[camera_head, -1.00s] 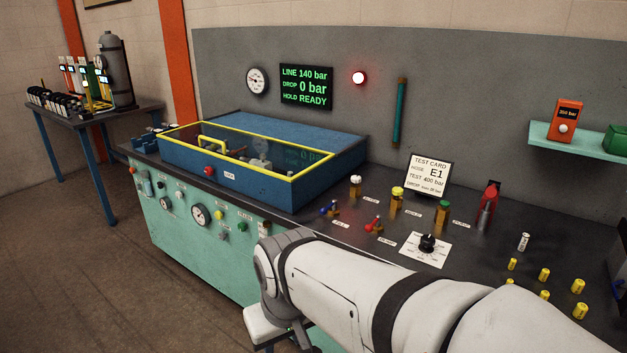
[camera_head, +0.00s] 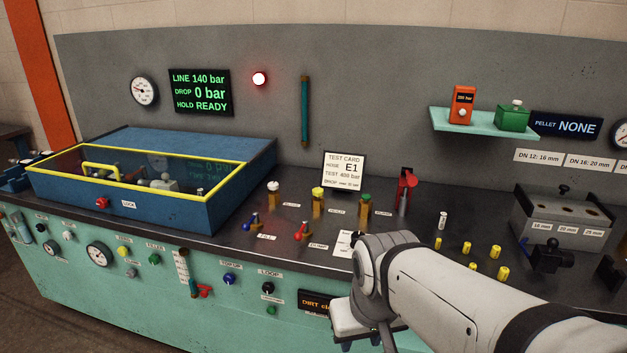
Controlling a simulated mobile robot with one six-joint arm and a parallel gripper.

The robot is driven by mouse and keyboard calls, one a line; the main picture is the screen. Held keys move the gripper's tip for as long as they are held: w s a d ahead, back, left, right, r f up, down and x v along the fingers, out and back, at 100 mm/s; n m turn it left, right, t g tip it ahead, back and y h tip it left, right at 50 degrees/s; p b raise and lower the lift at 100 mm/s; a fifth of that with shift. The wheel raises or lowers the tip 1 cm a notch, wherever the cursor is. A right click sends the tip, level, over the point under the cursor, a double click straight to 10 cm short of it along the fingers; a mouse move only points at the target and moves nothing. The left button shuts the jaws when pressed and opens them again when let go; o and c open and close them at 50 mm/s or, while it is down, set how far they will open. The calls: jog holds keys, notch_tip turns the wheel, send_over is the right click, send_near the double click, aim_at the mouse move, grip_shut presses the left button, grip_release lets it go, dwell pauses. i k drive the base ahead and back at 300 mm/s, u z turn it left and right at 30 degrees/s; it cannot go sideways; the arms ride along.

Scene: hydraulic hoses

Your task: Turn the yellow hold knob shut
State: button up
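A yellow-topped brass knob (camera_head: 318,195) stands upright on the dark bench top. It is between a white-topped knob (camera_head: 273,188) and a green-topped knob (camera_head: 366,200). The small label beside it is too small to read surely. A second, smaller yellow knob (camera_head: 122,251) is on the green front panel. My gripper (camera_head: 362,345) is low at the bottom edge, in front of the bench, well below and apart from the bench-top knob. Its fingers are mostly cut off, so its opening does not show.
The wall display (camera_head: 200,92) reads LINE 140 bar, DROP 0 bar, HOLD READY. A red lamp (camera_head: 260,78) glows. Blue (camera_head: 252,222) and red (camera_head: 302,231) levers stand before the knobs. A test card (camera_head: 344,170) is behind. The yellow-rimmed blue box (camera_head: 215,207) is left.

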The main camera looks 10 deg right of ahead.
aim_at(317, 192)
jog(key=z, duration=0.05)
jog(key=i, duration=1)
jog(key=z, duration=0.05)
